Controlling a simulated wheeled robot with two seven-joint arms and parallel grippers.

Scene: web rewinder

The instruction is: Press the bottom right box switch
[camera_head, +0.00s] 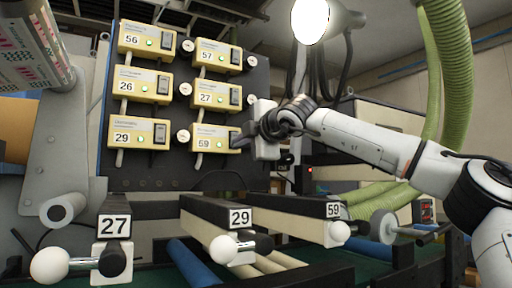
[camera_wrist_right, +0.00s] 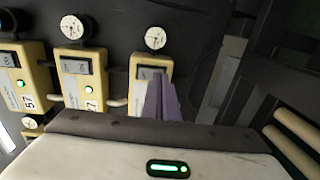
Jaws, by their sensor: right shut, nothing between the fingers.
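The bottom right box (camera_head: 211,138) is cream yellow with the number 59, on a dark upright panel. My right gripper (camera_head: 238,138) is shut and empty, with its fingertips at the right end of this box, covering its switch in the head view. In the right wrist view the same box (camera_wrist_right: 136,99) is the rightmost one. Its dark switch (camera_wrist_right: 149,72) shows partly there, behind the shut purple-grey fingers (camera_wrist_right: 161,98). I cannot tell whether the fingertips touch the switch. My left gripper is not in view.
Other switch boxes, such as 27 (camera_head: 214,95) above and 29 (camera_head: 138,133) to the left, are close by; several show green lights. Round gauges (camera_head: 183,137) sit beside the boxes. Numbered bars with white knobs (camera_head: 223,249) stand out below. A lamp (camera_head: 311,20) hangs above.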

